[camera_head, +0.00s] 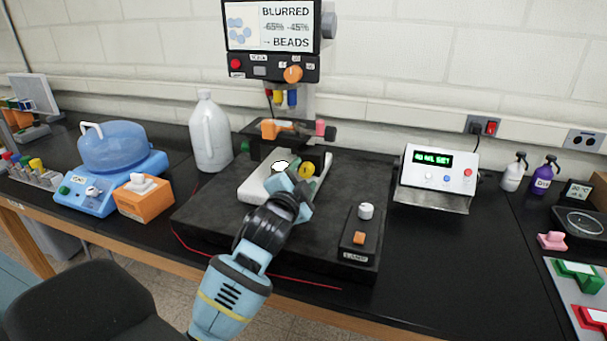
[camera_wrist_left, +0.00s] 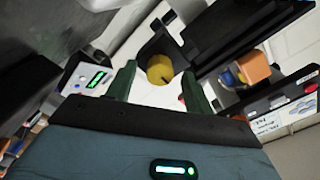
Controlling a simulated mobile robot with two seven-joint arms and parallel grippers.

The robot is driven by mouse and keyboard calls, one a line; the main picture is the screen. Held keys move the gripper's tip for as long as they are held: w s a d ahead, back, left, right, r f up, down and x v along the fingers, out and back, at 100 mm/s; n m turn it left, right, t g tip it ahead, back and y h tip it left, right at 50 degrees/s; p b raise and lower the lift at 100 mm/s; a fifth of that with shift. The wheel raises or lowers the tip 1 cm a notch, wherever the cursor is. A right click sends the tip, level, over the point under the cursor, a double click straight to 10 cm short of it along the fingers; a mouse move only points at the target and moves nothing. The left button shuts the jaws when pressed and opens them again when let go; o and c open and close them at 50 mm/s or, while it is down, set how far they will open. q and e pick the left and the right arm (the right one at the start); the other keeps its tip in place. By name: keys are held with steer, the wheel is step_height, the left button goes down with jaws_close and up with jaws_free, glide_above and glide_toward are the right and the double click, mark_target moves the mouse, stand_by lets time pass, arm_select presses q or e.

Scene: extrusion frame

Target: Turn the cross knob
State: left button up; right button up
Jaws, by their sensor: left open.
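A yellow round knob (camera_head: 308,169) sits low on the microscope (camera_head: 294,130), just past my left gripper (camera_head: 293,177). It also shows in the left wrist view (camera_wrist_left: 160,70) as a short yellow cylinder on a dark mount, with a dark mark on its face. In that view the fingers of my left gripper (camera_wrist_left: 159,78) are apart, one on either side of the knob in the picture. I cannot see contact. I cannot tell whether this knob is the cross knob. My right gripper is not in view.
The microscope's dark base (camera_head: 205,215) lies under my left arm, with a lamp box (camera_head: 358,240) at its right. A white jug (camera_head: 210,135) stands at left, a controller with a green display (camera_head: 437,172) at right.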

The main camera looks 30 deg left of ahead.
arm_select(q)
steer(key=shift+x, duration=0.8)
steer(key=c, duration=1)
steer(key=shift+o, duration=0.2)
steer(key=shift+n, duration=0.3)
